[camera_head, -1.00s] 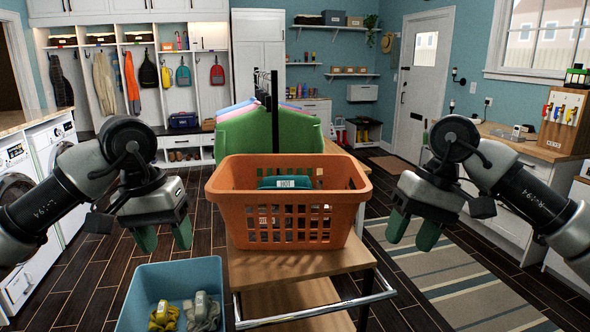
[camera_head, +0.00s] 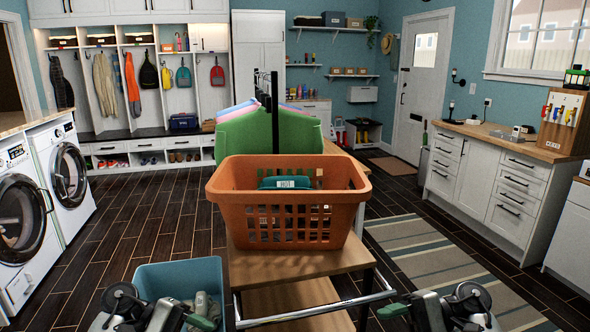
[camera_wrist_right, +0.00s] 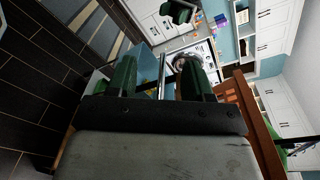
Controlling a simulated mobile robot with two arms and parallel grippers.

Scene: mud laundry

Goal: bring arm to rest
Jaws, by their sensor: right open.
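Both my arms are folded low at the bottom edge of the head view. My left gripper (camera_head: 200,322) shows only a green finger pad, in front of the blue bin's lower part; its opening is hidden. My right gripper (camera_head: 392,311) shows a green fingertip pointing left, right of the cart's metal handle bar. In the right wrist view my right gripper (camera_wrist_right: 160,74) has its two green fingers spread apart, with nothing held between them.
An orange laundry basket (camera_head: 235,211) holding a teal item labelled HOT (camera_head: 286,183) stands on a wooden cart (camera_head: 262,270). A blue bin (camera_head: 180,276) is left of the cart. Washers (camera_head: 66,178) line the left, a counter (camera_head: 480,134) the right. A striped rug (camera_head: 440,262) lies on the floor.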

